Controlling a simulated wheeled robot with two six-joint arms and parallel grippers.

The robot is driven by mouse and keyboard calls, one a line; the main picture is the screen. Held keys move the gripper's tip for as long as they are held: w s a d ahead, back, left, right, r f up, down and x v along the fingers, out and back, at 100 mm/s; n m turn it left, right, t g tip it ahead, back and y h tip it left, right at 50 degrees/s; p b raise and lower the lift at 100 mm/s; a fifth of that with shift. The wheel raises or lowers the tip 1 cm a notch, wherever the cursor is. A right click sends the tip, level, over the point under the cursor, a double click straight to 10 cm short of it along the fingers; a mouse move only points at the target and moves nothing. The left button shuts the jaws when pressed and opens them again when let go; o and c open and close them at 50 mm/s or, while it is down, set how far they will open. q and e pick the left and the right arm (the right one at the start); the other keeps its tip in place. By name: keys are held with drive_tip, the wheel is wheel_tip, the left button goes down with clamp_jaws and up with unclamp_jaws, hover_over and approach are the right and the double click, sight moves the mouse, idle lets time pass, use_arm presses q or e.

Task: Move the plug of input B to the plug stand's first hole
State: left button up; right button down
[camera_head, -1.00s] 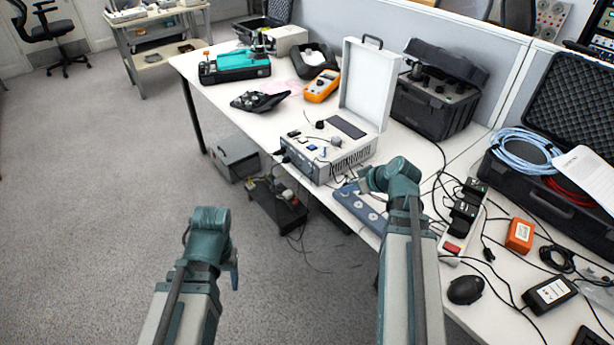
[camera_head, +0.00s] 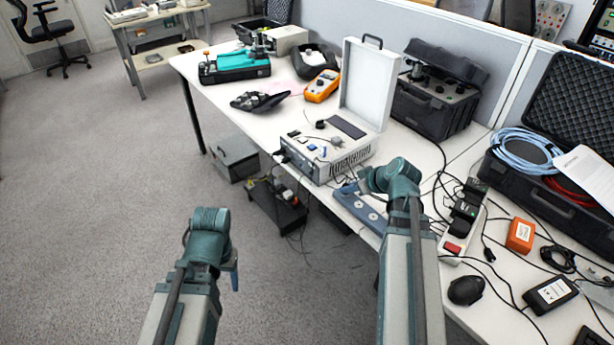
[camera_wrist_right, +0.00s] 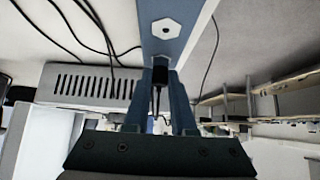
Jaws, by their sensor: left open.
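The blue plug stand (camera_head: 376,219) lies at the front edge of the table, partly hidden by my right arm. In the right wrist view it is a blue strip with a pale hexagonal hole fitting (camera_wrist_right: 167,29). My right gripper (camera_wrist_right: 160,76) is over the stand, its fingers closed about a black plug (camera_wrist_right: 159,71) with a dark cable running from it. Whether the plug's tip touches the stand is hidden. The grey instrument (camera_head: 324,167), with its lid up, stands just left of the stand; its input labels are unreadable. My left gripper (camera_head: 234,279) is low, over the floor, mostly hidden by its wrist.
A power strip (camera_head: 453,247), black mouse (camera_head: 465,290) and orange box (camera_head: 520,235) lie right of my right arm. An open black case (camera_head: 436,100) stands behind the instrument. A low black cart (camera_head: 279,209) with cables stands below the table. The floor at left is clear.

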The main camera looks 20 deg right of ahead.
drive_tip(key=c, duration=0.7)
unclamp_jaws()
drive_tip(key=shift+o, duration=0.2)
drive_tip(key=shift+s+r, duration=0.1)
drive_tip(key=shift+r, duration=0.05)
drive_tip(key=shift+p+v, duration=1.9)
drive_tip(key=shift+v, duration=0.5)
